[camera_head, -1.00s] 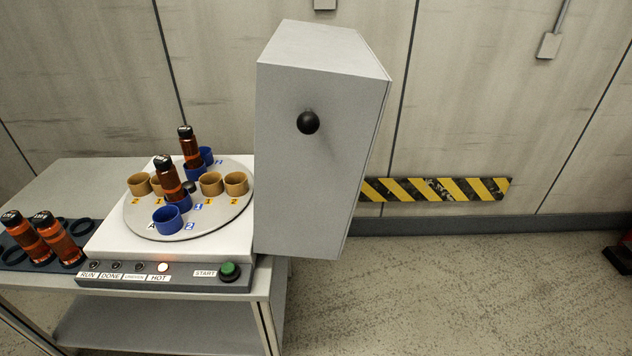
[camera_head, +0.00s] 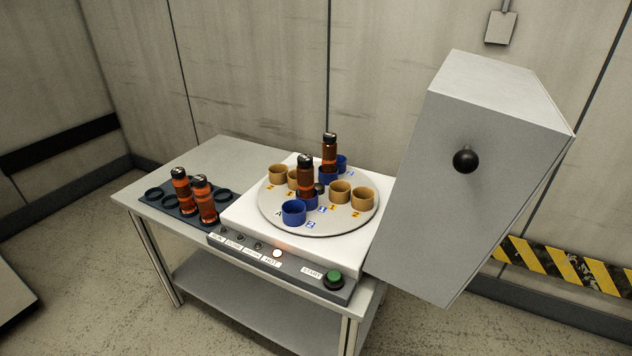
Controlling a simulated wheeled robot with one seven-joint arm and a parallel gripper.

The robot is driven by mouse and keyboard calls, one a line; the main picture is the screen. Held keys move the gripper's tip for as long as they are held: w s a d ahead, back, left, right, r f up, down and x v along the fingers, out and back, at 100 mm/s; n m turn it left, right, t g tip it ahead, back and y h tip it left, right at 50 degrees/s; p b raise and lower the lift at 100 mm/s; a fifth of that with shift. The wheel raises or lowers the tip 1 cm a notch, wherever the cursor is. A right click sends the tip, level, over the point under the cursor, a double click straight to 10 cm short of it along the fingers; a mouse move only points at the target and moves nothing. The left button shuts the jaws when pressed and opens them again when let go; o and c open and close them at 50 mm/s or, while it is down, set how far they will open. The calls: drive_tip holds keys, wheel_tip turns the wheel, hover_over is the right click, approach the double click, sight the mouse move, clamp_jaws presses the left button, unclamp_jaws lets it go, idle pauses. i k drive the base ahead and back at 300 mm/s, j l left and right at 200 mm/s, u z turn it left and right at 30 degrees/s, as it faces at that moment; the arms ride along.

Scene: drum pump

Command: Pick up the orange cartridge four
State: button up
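Orange-brown cartridges with black caps stand in two places. Two are upright in the dark rack on the left: a left one (camera_head: 182,191) and a right one (camera_head: 203,199). Two more stand in blue cups on the round turntable (camera_head: 336,229): a front one (camera_head: 306,177) and a back one (camera_head: 329,153). The cap markings are too small to read, so I cannot tell which is cartridge four. My gripper is not in view.
The dark rack (camera_head: 222,206) has empty rings. Tan cups (camera_head: 363,199) and an empty blue cup (camera_head: 293,213) sit on the turntable. A big grey door panel with a black knob (camera_head: 466,159) stands at the right. A green START button (camera_head: 333,279) is at the machine's front.

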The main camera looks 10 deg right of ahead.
sight(305, 168)
drive_tip(key=i+j+u, duration=0.1)
drive_tip(key=i+u, duration=0.4)
drive_tip(key=i, duration=0.2)
drive_tip(key=i+l+u, duration=0.15)
drive_tip(key=i+u, duration=0.35)
drive_tip(key=i, duration=0.15)
